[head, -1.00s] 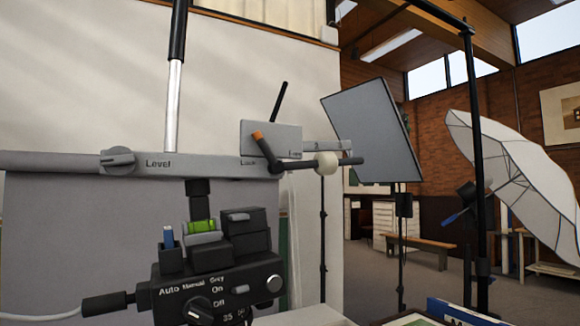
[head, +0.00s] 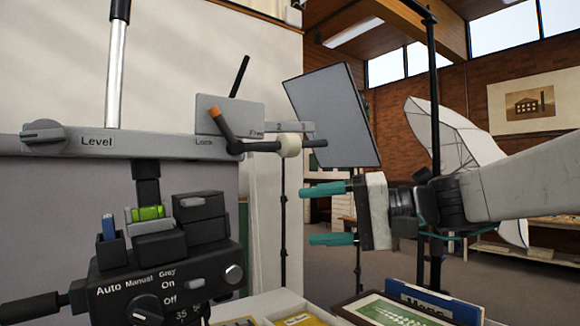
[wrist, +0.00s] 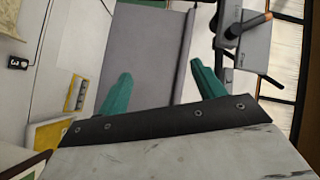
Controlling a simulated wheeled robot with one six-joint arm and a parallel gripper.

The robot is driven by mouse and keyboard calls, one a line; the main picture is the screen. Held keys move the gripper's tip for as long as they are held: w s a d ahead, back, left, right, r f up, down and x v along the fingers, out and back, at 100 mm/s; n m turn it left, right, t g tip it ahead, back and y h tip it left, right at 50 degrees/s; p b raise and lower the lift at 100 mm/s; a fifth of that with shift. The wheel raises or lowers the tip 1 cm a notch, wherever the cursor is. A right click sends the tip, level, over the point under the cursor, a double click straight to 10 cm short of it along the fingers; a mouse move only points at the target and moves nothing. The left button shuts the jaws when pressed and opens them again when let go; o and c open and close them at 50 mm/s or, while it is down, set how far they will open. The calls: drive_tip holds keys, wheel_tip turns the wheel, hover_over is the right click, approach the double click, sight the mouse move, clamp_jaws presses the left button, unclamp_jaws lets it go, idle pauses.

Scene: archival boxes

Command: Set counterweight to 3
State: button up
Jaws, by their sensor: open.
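The counterweight looks to be the cream-white round piece (head: 289,144) on the dark horizontal rod at the right end of the grey bar. A small grey scale plate (head: 293,128) stands just behind it with a "2" and a mark to its right that I cannot read surely. An orange-tipped lever (head: 222,124) marked "Lock" sits to its left and also shows in the wrist view (wrist: 252,24). My gripper (head: 327,214) is open and empty, its teal fingers pointing left, below and right of the white piece and apart from it.
The camera control box (head: 165,285) with knobs stands at lower left. A grey panel (head: 330,115) on a stand and a white umbrella (head: 440,135) are behind. A tray with yellow packets (head: 300,319) and a framed green picture (head: 393,315) lie below my gripper.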

sight(300, 149)
drive_tip(key=w+r+t+y, duration=0.1)
drive_tip(key=w+r, duration=0.2)
drive_tip(key=w+d+r+m+t+y, duration=0.1)
drive_tip(key=w+r, duration=0.2)
drive_tip(key=w+r+t+y, duration=0.2)
drive_tip(key=w+r, duration=0.1)
drive_tip(key=r, duration=0.1)
drive_tip(key=shift+w+d, duration=0.1)
drive_tip(key=shift+d, duration=0.05)
drive_tip(key=shift+m, duration=0.3)
drive_tip(key=x, duration=0.7)
drive_tip(key=shift+w+r, duration=0.1)
drive_tip(key=shift+r, duration=0.1)
